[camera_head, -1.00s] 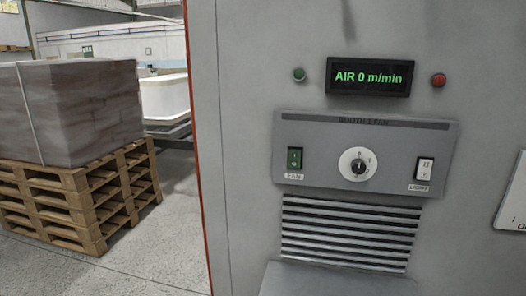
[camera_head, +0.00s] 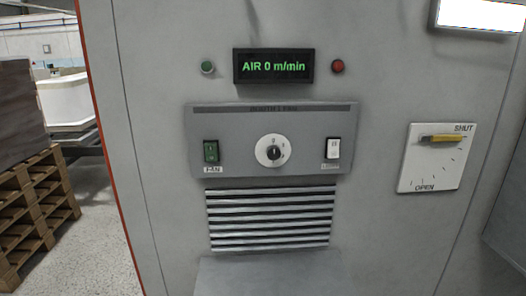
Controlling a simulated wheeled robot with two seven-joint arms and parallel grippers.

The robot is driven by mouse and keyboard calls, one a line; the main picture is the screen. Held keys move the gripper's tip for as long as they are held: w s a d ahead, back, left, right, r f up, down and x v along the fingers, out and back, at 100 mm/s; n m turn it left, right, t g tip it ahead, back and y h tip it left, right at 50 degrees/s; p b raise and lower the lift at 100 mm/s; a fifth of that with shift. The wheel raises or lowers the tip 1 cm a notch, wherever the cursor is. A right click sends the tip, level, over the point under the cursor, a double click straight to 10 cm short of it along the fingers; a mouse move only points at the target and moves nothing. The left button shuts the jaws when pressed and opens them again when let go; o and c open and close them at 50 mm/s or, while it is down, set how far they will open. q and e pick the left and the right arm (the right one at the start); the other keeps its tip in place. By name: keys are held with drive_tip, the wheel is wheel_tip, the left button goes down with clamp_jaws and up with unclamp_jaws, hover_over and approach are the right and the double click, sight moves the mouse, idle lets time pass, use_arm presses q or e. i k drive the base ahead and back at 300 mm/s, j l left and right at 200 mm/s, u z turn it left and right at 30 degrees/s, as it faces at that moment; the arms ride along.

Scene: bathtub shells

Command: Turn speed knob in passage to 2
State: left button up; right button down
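A round white dial with a dark speed knob (camera_head: 273,152) sits in the middle of a grey control panel (camera_head: 230,165) on a cabinet wall. The marks around the dial are too small to read surely. A green FAN switch (camera_head: 211,151) is left of the knob and a white switch (camera_head: 333,148) is right of it. Above, a black display (camera_head: 273,66) reads "AIR 0 m/min" in green. Neither of my grippers is in view.
A green button (camera_head: 208,67) and a red button (camera_head: 338,67) flank the display. A vent grille (camera_head: 270,218) lies below the panel. A white SHUT/OPEN plate with a yellow lever (camera_head: 441,139) is at right. Stacked pallets (camera_head: 35,205) stand at left on open floor.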

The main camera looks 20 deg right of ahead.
sight(274, 152)
drive_tip(key=i+l, duration=0.1)
drive_tip(key=l, duration=0.4)
drive_tip(key=l+u, duration=0.1)
drive_tip(key=l, duration=0.4)
drive_tip(key=i+l, duration=0.15)
drive_tip(key=l, duration=0.4)
